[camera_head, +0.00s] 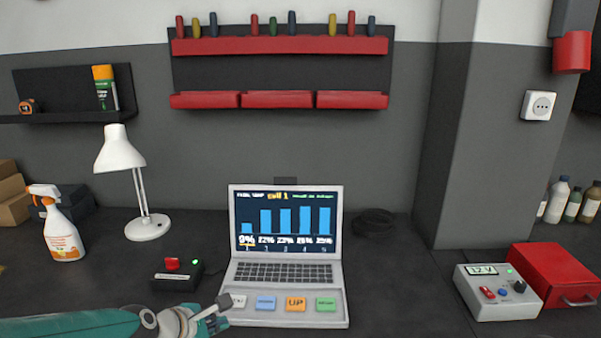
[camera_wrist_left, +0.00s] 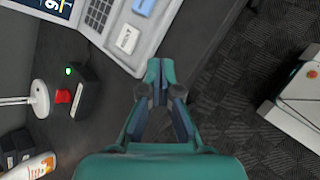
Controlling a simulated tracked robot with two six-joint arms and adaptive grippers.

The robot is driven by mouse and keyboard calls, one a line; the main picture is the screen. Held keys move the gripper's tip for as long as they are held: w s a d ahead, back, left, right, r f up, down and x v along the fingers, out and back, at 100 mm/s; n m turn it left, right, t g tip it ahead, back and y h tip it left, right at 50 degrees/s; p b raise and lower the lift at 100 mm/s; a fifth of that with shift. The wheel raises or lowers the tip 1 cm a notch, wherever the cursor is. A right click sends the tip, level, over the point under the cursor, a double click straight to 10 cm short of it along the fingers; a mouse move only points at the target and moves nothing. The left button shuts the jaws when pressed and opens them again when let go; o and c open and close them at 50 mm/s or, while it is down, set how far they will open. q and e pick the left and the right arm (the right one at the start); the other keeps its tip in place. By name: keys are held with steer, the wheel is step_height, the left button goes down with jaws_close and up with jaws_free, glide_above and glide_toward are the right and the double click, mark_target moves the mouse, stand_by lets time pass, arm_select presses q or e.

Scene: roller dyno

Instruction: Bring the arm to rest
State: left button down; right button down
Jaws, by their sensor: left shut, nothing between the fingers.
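My left arm comes in at the bottom left of the head view. Its gripper (camera_head: 222,303) is shut and empty, at the front left corner of an open laptop (camera_head: 333,291). In the head view its tip overlaps the laptop's leftmost, white key; I cannot tell whether it touches. In the left wrist view the closed fingers (camera_wrist_left: 160,72) point toward the laptop's edge (camera_wrist_left: 118,66), with the white key (camera_wrist_left: 127,39) beyond them. The laptop screen (camera_head: 285,221) shows blue bars, the first much shorter than the others. My right gripper is not in view.
A black box with a red switch (camera_head: 176,283) stands left of the laptop, close to my gripper. A lamp (camera_head: 148,227) and a spray bottle (camera_head: 62,235) are farther left. A 12 V supply (camera_head: 497,303) and a red case (camera_head: 553,270) stand right.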

arm_select(q)
steer(key=s+d+f+m+g, duration=0.1)
steer(key=s+f+g, duration=0.3)
steer(key=f, duration=0.6)
steer(key=s+f+g, duration=0.1)
steer(key=s+f, duration=0.5)
steer(key=f, duration=0.4)
steer(key=s+d+f+m+g, duration=0.1)
steer(key=s+f+m, duration=0.4)
steer(key=s+m, duration=0.3)
steer(key=s+d+f+m+g, duration=0.1)
steer(key=s+d+f+m, duration=0.1)
steer(key=s+f+m, duration=0.4)
steer(key=s+m, duration=0.2)
steer(key=m, duration=0.2)
steer(key=shift+s+d+f+m+g, duration=0.15)
steer(key=shift+s+d+m+g, duration=0.1)
steer(key=shift+s+m+g, duration=0.05)
